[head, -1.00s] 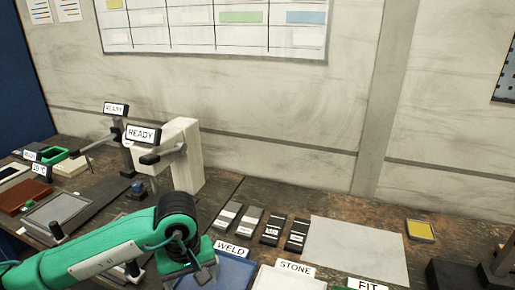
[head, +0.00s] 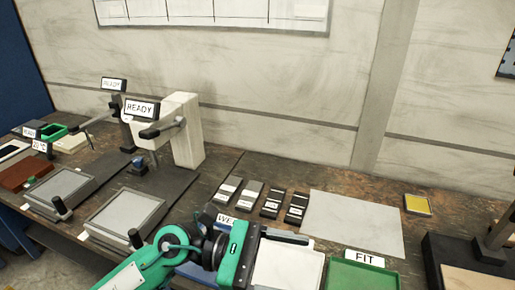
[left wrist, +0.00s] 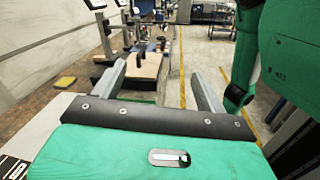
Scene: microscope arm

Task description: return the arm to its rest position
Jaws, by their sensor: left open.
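A white microscope stand (head: 184,130) with a READY sign (head: 139,109) stands at the left of the bench. A short dark-ended arm (head: 160,129) sticks out from it. A second READY sign (head: 114,84) on a similar station shows behind it, partly hidden. My left gripper (head: 296,237) is over the front of the bench, to the right of the stand and apart from it. In the left wrist view its two fingers (left wrist: 160,85) are spread with nothing between them. My right gripper is not in view.
Grey-topped plates with black knobs (head: 128,216) lie at the front left. Several dark blocks (head: 271,203) lie beside a grey sheet (head: 357,221). A white tray (head: 290,270) and a green FIT tray (head: 362,277) are near my gripper. A yellow pad (head: 417,204) lies right.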

